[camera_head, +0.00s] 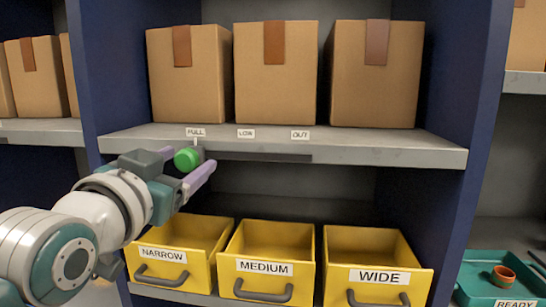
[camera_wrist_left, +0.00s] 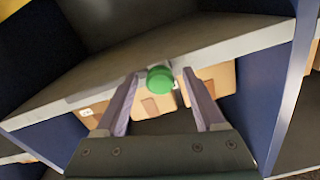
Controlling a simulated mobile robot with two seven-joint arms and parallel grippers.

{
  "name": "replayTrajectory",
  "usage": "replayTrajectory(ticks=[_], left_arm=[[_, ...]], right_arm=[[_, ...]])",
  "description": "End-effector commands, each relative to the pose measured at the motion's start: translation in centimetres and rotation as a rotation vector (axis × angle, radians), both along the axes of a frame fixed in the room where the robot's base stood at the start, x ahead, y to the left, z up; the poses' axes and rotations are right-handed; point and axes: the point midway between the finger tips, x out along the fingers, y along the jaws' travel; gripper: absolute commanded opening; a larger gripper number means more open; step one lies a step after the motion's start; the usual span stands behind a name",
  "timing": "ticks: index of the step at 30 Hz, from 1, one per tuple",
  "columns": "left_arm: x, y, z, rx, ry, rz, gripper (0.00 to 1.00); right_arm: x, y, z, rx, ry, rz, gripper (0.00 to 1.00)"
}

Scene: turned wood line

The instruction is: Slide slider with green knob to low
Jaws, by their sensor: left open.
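The green knob (camera_head: 187,159) of the slider is on the front edge of the upper shelf (camera_head: 400,153), under the FULL label (camera_head: 196,132). The LOW label (camera_head: 246,133) is to its right, and the OUT label (camera_head: 300,134) is farther right. A dark slot (camera_head: 262,157) runs along the shelf edge to the right of the knob. My left gripper (camera_head: 190,164) is open, with its two purple fingers on either side of the knob. In the left wrist view the knob (camera_wrist_left: 160,79) shows between the fingertips; contact cannot be told. My right gripper is not in view.
Cardboard boxes (camera_head: 275,75) stand on the upper shelf. Below are yellow bins marked NARROW (camera_head: 163,255), MEDIUM (camera_head: 264,267) and WIDE (camera_head: 379,277). A teal READY tray (camera_head: 480,278) with a small pot (camera_head: 503,276) is at lower right. Space before the shelf edge right of the knob is clear.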

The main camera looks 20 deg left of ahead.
Motion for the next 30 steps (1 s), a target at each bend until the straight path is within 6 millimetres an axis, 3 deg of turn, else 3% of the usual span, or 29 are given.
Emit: replayTrajectory(ticks=[6,24,30], left_arm=[[0.01,0.02,-0.02,0.000,0.000,0.000,0.70],[-0.02,0.00,-0.03,0.000,0.000,0.000,0.02],[-0.02,-0.01,-0.02,0.000,0.000,0.000,0.00]], right_arm=[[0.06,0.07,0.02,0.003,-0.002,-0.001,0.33],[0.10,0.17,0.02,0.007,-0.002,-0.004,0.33],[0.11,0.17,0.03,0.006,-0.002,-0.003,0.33]])
